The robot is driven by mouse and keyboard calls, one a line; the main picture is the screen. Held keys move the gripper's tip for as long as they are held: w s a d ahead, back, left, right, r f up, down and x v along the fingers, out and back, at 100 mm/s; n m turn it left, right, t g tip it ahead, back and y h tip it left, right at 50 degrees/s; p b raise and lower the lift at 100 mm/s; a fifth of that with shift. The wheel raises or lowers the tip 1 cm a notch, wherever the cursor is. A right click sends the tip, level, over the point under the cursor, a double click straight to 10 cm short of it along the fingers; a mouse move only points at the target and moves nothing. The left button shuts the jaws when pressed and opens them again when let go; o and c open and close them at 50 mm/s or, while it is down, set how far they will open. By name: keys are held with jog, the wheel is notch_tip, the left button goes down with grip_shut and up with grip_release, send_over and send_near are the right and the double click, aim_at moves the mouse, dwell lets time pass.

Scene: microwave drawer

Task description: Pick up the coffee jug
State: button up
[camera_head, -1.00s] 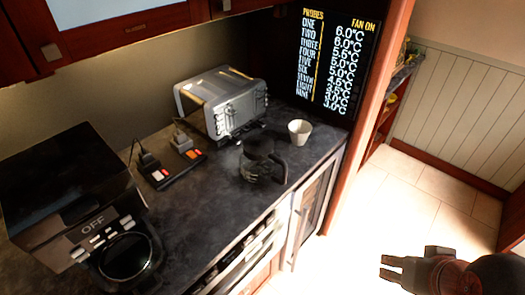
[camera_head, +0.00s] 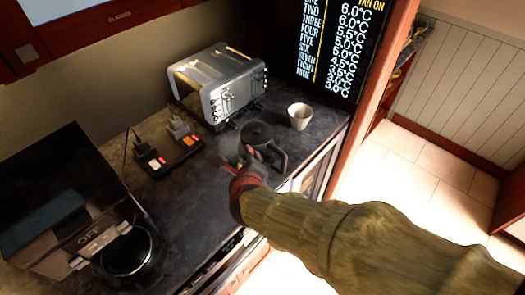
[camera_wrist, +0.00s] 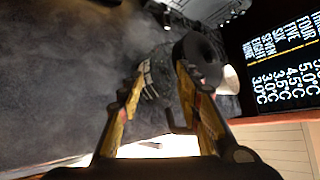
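The coffee jug (camera_head: 257,135), dark with a round black lid and a black handle on its right, stands on the dark counter. In the wrist view the jug (camera_wrist: 165,63) lies just ahead of and partly between the fingers. My gripper (camera_head: 240,163) is at the near side of the jug in the head view and hides its lower part. In the wrist view my gripper (camera_wrist: 160,80) has its yellow and black fingers spread apart on either side of the jug's body. I cannot tell whether a finger touches it.
A white cup (camera_head: 299,116) stands right of the jug, close by. A silver toaster (camera_head: 222,84) is behind it. A power strip (camera_head: 168,157) with plugs lies to the left. A black coffee machine (camera_head: 75,215) with a round dark vessel (camera_head: 128,255) fills the left front.

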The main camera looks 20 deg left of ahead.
notch_tip(320, 180, down, 3)
jog(key=s+m+t+h, duration=0.1)
jog(key=m+h, duration=0.1)
jog(key=m, duration=0.3)
jog(key=m+t+h, duration=0.2)
jog(key=m+h, duration=0.4)
jog(key=m, duration=0.7)
send_near(282, 164)
jog(key=x, duration=0.4)
jog(key=shift+n, duration=0.3)
jog(key=b+x, duration=0.1)
jog(key=x, duration=0.6)
jog(key=shift+d+r, duration=0.1)
jog(key=shift+c, duration=0.4)
jog(key=c, duration=0.8)
grip_shut()
